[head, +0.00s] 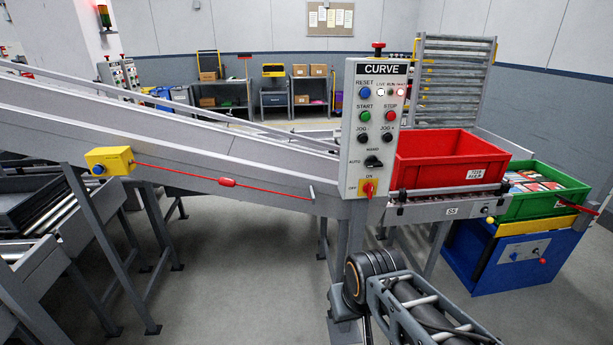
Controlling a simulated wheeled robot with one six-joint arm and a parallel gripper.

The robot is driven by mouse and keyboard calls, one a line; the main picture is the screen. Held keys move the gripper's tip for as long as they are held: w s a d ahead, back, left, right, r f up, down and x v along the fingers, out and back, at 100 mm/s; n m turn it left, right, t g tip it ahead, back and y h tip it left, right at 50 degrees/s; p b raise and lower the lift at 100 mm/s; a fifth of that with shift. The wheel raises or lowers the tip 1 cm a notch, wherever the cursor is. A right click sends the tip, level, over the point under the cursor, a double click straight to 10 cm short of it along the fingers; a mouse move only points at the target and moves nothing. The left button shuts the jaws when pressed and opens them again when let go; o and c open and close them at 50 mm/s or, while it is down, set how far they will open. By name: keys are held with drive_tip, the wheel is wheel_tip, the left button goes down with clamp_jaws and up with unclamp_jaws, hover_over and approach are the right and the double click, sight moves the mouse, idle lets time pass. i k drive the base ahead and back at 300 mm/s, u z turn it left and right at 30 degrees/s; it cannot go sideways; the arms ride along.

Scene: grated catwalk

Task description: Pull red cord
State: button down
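A thin red cord (182,173) runs along the side of the sloping grey conveyor. It starts at a yellow switch box (110,161) with a blue button and slopes down to the right, ending at a small grey post (312,191) near the control panel. A red grip piece (227,182) sits midway along the cord. The cord looks straight, and nothing touches it. Part of my arm shows at the lower right, in front of the conveyor legs and right of the cord. My gripper is not in view.
A grey control panel marked CURVE (376,128) stands right of the cord's end. A red bin (448,158) sits on rollers beside it. A green bin (545,192) stands above a blue box (512,258) at the right. The grey floor (240,285) before the conveyor is clear.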

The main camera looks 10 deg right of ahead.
sight(223, 181)
drive_tip(key=z, duration=0.4)
drive_tip(key=i, duration=1.2)
drive_tip(key=u, duration=0.85)
